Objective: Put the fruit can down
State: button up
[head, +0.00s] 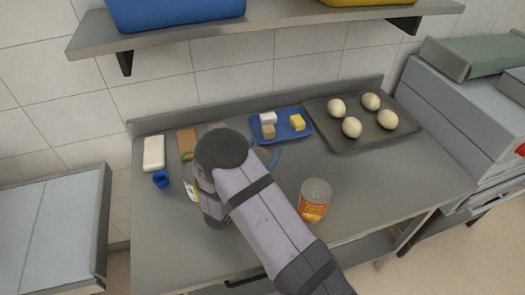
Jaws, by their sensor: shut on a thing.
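My gripper (214,216) points down over the left part of the steel counter. My own forearm and wrist cover most of it, and its fingertips are hidden. A can with a pale and yellow label (190,184) shows in part at its left side; it appears to be the thing in the jaws. Whether its base touches the counter is hidden. Another can, with an orange label and a bare metal lid (315,198), stands upright on the counter to the right of my forearm, apart from the gripper. I cannot read either label.
A blue tray (297,133) with small blocks lies at the back. Beside it is a dark baking tray (342,142) with several pale dough balls. A white container (154,153) and a small blue item (160,179) are at left. The front right counter is clear.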

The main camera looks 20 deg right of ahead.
jog(key=o, duration=1.6)
jog(key=shift+f, duration=0.15)
jog(key=shift+r, duration=0.25)
jog(key=b+v, duration=0.4)
jog(key=v, duration=0.8)
